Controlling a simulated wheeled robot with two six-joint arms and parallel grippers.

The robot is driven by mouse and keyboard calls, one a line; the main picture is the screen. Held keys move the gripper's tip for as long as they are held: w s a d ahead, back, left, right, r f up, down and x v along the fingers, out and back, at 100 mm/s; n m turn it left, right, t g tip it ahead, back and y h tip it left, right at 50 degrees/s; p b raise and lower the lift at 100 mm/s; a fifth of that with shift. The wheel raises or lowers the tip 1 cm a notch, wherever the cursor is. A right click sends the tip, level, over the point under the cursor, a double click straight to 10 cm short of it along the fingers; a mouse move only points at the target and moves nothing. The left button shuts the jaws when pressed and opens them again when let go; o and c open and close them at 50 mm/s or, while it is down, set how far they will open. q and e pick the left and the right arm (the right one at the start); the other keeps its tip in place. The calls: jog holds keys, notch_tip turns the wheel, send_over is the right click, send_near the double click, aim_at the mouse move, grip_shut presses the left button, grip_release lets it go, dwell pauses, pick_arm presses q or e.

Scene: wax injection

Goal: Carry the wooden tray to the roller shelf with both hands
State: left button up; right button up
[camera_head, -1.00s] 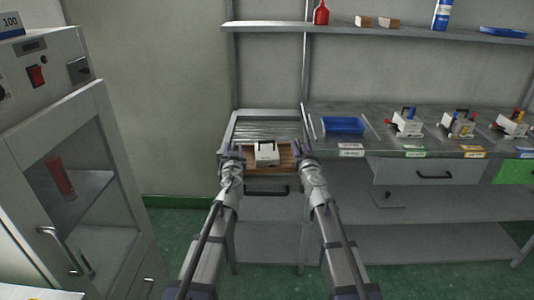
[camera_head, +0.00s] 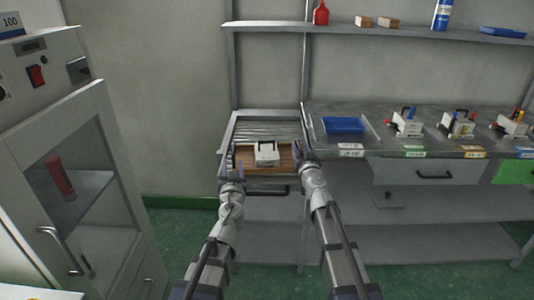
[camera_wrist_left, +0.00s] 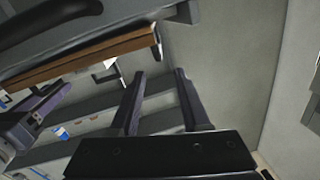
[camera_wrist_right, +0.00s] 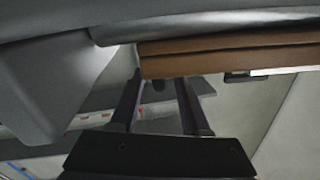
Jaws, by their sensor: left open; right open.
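The wooden tray (camera_head: 284,161) lies at the front of the roller shelf (camera_head: 266,129), on its rollers. A white block with a dark handle (camera_head: 267,155) stands upright in the tray. My left gripper (camera_head: 229,166) is open, just outside the tray's left end and apart from it. My right gripper (camera_head: 298,153) is open at the tray's right end; I cannot tell if it touches. The tray's brown edge also shows in the left wrist view (camera_wrist_left: 90,57) and the right wrist view (camera_wrist_right: 225,58), with nothing between the fingers in either.
A workbench on the right holds a blue tray (camera_head: 343,125) and several white blocks with coloured pegs (camera_head: 407,123). A drawer handle (camera_head: 268,191) is below the roller shelf. A grey cabinet (camera_head: 75,170) stands at the left. Floor between it and the shelf is clear.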

jog(key=s+d, duration=0.1)
jog(key=s, duration=1)
jog(key=shift+d, duration=0.2)
jog(key=shift+s, duration=0.1)
